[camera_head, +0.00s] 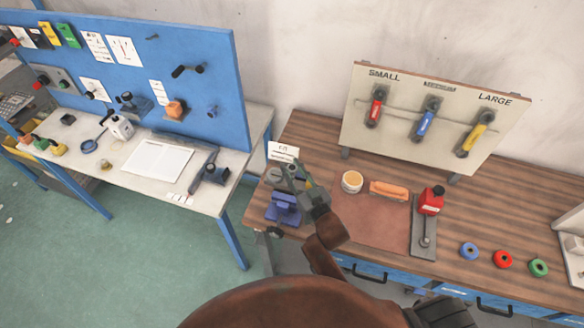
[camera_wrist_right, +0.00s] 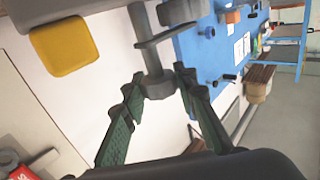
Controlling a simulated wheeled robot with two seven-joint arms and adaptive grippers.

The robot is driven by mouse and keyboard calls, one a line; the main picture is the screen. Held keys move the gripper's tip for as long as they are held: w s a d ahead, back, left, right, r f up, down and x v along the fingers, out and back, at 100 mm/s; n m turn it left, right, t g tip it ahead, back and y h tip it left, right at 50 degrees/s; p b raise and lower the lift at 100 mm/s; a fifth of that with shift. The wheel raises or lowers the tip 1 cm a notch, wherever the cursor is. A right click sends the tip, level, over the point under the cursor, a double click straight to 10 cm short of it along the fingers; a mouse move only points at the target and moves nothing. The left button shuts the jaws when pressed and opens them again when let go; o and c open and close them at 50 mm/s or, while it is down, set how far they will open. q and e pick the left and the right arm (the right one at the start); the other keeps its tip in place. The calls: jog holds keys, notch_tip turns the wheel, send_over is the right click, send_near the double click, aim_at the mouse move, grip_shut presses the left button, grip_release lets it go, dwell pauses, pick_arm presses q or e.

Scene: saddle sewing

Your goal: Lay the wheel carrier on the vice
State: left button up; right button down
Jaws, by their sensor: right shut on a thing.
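The blue vice (camera_head: 284,209) stands at the left front corner of the brown wooden bench. My right gripper (camera_head: 299,178) is just above and behind the vice in the head view, apart from it as far as I can tell. In the right wrist view, my right gripper (camera_wrist_right: 160,88) is shut on a grey part with a post and crossbar, which I take for the wheel carrier (camera_wrist_right: 154,54). In the head view the carrier is small and mixed with the fingers. My left gripper is not in view.
A white label card (camera_head: 283,152) stands behind the vice. A round tub (camera_head: 352,182), an orange block (camera_head: 389,190) and a red-topped tool (camera_head: 431,201) stand to the right. Blue, red and green rings lie further right. A tool board (camera_head: 400,140) stands behind.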

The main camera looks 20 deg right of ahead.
jog(key=shift+f, duration=0.4)
jog(key=c, duration=1.6)
grip_release()
jog(key=shift+o, duration=0.7)
jog(key=shift+f, duration=0.2)
jog(key=s+d, duration=0.2)
jog(key=s, duration=0.9)
jog(key=shift+s+d+r, duration=0.15)
jog(key=shift+s, duration=0.25)
